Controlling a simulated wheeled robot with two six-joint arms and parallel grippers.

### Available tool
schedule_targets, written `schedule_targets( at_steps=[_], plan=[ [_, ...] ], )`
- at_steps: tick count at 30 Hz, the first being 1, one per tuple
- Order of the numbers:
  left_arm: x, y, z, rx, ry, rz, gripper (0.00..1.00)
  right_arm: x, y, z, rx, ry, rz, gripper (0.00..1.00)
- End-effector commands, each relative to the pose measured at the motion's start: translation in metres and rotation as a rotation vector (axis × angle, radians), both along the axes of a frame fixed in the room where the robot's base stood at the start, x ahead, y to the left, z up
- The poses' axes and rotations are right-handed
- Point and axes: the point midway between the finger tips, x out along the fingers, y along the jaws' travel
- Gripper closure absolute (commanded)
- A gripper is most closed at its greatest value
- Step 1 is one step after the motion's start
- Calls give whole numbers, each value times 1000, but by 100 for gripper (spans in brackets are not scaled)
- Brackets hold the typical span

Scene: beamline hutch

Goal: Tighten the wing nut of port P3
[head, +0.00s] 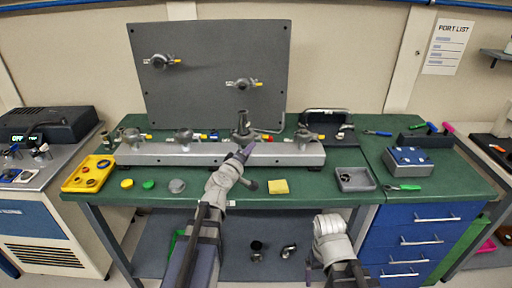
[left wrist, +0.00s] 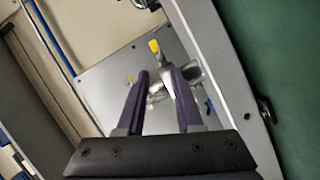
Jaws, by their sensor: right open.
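Several metal ports with clamps show in the head view; their labels are too small to read, so I cannot tell which is P3. Two are on the grey upright panel (head: 210,50): an upper left port (head: 159,61) and a right port (head: 243,83). Others sit along the grey rail (head: 160,155), among them a taller fitting (head: 242,122) just behind my left gripper (head: 248,150). In the left wrist view its two purple fingers (left wrist: 160,85) stand apart, with a metal fitting (left wrist: 158,92) seen between and beyond them; contact is unclear. My right gripper (head: 318,268) is low, in front of the bench, open.
The green bench (head: 230,188) carries a yellow tray (head: 88,174), coloured caps, a yellow pad (head: 278,186) and a grey bin (head: 355,179). A blue-topped box (head: 408,160) stands at right. A port list (head: 447,47) hangs on the wall.

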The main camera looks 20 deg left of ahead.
Motion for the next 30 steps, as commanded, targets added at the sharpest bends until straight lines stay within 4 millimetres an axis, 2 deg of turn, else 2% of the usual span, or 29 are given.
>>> schedule_targets(
  at_steps=[8,21,30],
  plan=[
    [14,-1,-2,2,2,-2,65,0,0,-2,0,0,0,9],
    [74,-6,-12,1,2,-3,65,0,0,-12,0,0,0,9],
    [77,-7,-12,2,2,-3,65,0,0,-12,0,0,0,9]
  ],
)
